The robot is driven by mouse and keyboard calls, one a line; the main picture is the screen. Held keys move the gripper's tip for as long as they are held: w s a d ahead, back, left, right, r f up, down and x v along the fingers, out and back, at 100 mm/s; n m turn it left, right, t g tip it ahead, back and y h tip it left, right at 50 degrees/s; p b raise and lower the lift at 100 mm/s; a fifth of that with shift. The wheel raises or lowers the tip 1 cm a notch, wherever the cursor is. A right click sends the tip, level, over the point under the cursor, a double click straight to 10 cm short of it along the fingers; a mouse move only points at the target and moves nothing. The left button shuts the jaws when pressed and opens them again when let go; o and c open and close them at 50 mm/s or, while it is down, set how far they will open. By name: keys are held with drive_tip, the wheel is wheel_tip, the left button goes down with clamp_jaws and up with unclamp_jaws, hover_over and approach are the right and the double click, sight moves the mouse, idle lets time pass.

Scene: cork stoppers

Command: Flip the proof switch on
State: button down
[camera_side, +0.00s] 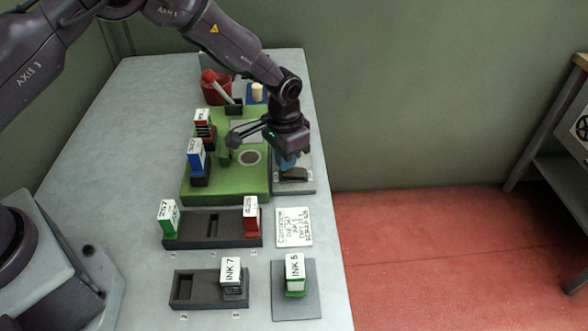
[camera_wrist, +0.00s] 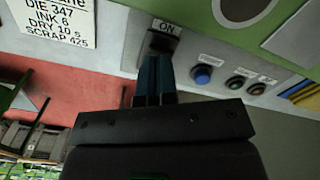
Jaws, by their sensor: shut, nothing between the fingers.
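The proof switch (camera_wrist: 160,41) is a dark rocker-like part on a pale panel, beside a white label (camera_wrist: 166,27) reading ON. In the side view a dark part of it (camera_side: 294,174) shows at the right edge of the table, below the fingers. My gripper (camera_wrist: 155,62) is shut and empty, its blue fingers pointing at the switch. The fingertips overlap the switch's near edge in the wrist view; I cannot tell whether they touch it. In the side view my gripper (camera_side: 287,164) is right over it. The switch's position is partly hidden.
Blue (camera_wrist: 202,74), green (camera_wrist: 237,82) and red (camera_wrist: 257,88) buttons sit beside the switch. A green bed (camera_side: 225,188) with upright blocks lies left of my gripper. A written card (camera_side: 294,227), dark trays (camera_side: 212,228) and an INK 5 block (camera_side: 295,274) are nearer the camera.

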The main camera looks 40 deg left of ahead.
drive_tip(key=shift+f, duration=0.8)
drive_tip(key=shift+r, duration=3.55)
drive_tip(key=shift+s, duration=0.1)
drive_tip(key=s+a+r+n+t, duration=0.1)
drive_tip(key=s+a+r, duration=0.4)
drive_tip(key=s+r, duration=0.7)
drive_tip(key=s+a+r+n+t, duration=0.2)
drive_tip(key=s+a+r+t, duration=0.2)
drive_tip(key=s+r, duration=0.9)
drive_tip(key=s, duration=0.3)
drive_tip(key=shift+a+t, duration=0.3)
drive_tip(key=shift+a, duration=0.05)
